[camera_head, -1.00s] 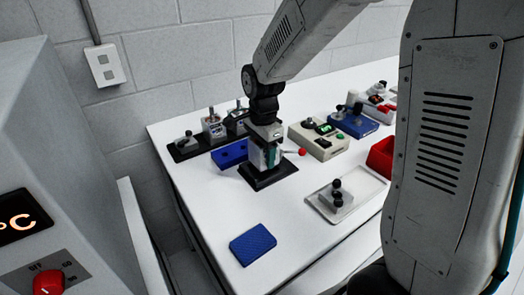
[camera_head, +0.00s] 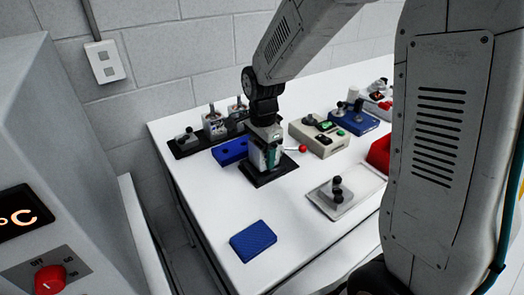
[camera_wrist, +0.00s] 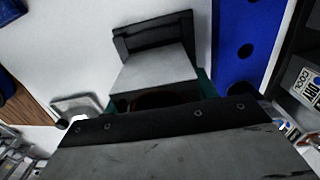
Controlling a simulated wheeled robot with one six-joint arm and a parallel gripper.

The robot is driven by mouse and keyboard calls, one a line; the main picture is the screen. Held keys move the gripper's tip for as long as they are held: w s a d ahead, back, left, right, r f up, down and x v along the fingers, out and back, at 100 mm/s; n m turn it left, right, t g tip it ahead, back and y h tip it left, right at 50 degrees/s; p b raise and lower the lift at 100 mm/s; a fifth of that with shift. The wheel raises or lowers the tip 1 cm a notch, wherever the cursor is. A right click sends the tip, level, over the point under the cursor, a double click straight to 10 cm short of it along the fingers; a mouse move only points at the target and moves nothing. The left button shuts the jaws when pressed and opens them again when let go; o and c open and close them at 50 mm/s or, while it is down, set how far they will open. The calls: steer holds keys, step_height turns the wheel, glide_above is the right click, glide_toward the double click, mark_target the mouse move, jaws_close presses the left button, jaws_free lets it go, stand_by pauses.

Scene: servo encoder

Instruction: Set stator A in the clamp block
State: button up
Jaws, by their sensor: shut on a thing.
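The clamp block (camera_head: 258,158) is a grey block on a black base (camera_head: 262,179), with a red-knobbed lever (camera_head: 302,148) on its right. My gripper (camera_head: 268,146) points down at its top, with teal finger parts showing beside it. In the wrist view, the clamp block (camera_wrist: 155,76) sits just ahead of my gripper (camera_wrist: 155,108). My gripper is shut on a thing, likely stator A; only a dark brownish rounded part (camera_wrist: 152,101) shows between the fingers. Most of it is hidden, so I cannot tell whether it is seated in the block.
A blue block with holes (camera_head: 231,151) stands close left of the clamp block. Behind it is a black rack (camera_head: 184,153) with several grey pieces. A beige control box (camera_head: 318,138) is at right. A white tray (camera_head: 346,199) and blue pad (camera_head: 253,241) lie nearer; table between is clear.

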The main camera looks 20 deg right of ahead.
steer(key=shift+f, duration=0.35)
stand_by(0.3)
steer(key=shift+f, duration=0.1)
stand_by(2.4)
steer(key=shift+r, duration=0.2)
stand_by(0.6)
steer(key=o, duration=1.8)
steer(key=shift+r, duration=3.1)
